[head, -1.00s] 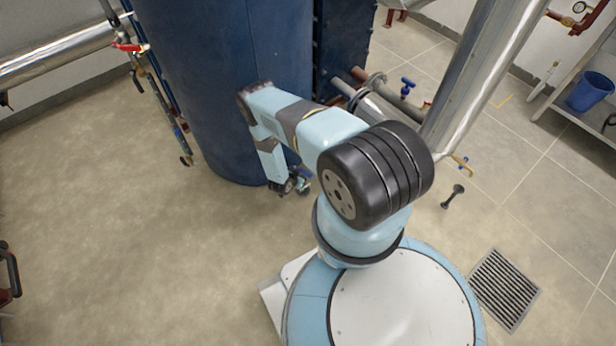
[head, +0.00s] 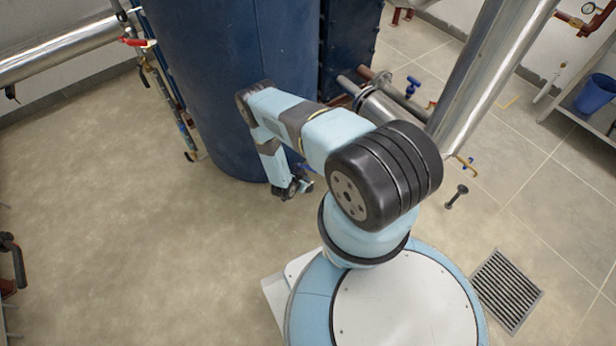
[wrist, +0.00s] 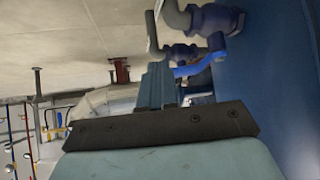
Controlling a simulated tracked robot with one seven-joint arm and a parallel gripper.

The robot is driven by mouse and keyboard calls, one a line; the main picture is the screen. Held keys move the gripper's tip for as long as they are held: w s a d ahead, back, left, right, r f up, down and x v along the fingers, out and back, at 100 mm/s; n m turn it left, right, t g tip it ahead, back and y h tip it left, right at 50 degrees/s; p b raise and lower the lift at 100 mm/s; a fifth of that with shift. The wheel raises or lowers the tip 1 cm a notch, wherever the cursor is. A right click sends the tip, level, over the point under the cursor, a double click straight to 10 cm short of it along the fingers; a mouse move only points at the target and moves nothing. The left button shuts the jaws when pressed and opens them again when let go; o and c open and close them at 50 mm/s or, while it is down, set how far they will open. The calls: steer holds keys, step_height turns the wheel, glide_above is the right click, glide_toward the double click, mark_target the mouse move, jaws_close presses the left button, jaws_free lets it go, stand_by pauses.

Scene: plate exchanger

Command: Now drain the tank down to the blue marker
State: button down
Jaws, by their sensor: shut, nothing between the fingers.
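The tall dark blue tank (head: 225,90) stands at the upper middle of the head view. A slim level gauge (head: 170,95) runs down its left side, with a red-handled valve (head: 132,42) near its top. The blue marker and liquid level are too small to tell. My gripper (head: 291,188) is low at the tank's foot, partly hidden by my arm. In the wrist view my gripper (wrist: 157,85) is shut and empty. Just beyond it is a blue valve lever (wrist: 200,63) with grey-blue valve bodies (wrist: 214,18) beside the tank wall. I cannot tell whether the fingers touch the lever.
Silver pipes (head: 485,70) and another blue-handled valve (head: 412,85) stand to the right. A floor grate (head: 505,290), a dark loose tool-like item (head: 457,196) and a blue bucket (head: 595,93) on a shelf are farther right.

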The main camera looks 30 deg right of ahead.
steer(key=v, duration=0.9)
steer(key=shift+s+r, duration=0.3)
steer(key=shift+s, duration=0.05)
stand_by(6.8)
